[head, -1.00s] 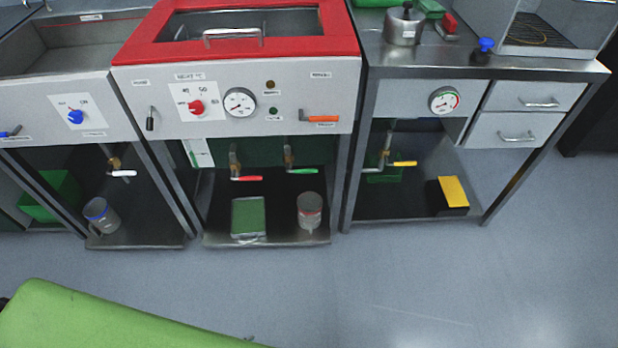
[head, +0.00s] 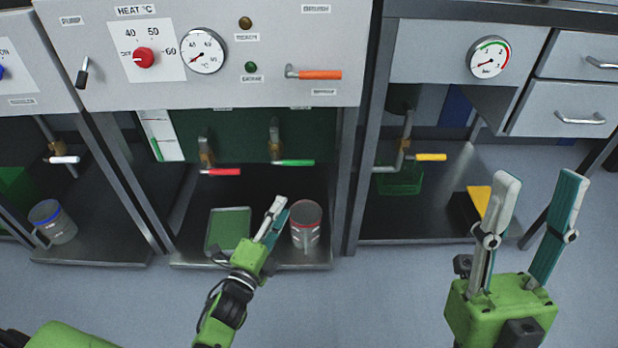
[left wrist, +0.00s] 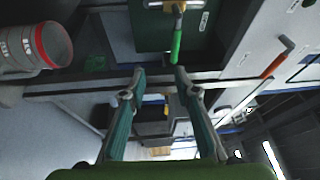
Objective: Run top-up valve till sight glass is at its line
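A valve with a green lever (head: 292,162) and one with a red lever (head: 221,172) sit under the middle cabinet; their small labels are unreadable, so I cannot tell which is the top-up valve. A white panel with a narrow green strip, apparently the sight glass (head: 157,138), is left of them; its line is too small to read. My left gripper (head: 277,208) is open and empty, below the green lever. In the left wrist view the green lever (left wrist: 176,44) stands just beyond the gap between the fingertips (left wrist: 160,74). My right gripper (head: 538,180) is open and empty at the right.
A red-rimmed can (head: 306,226) and a green tray (head: 229,230) stand on the lower shelf near my left gripper. An orange lever (head: 318,75), a red knob (head: 145,58) and a dial (head: 203,50) are on the front panel. A yellow-lever valve (head: 428,157) is at right.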

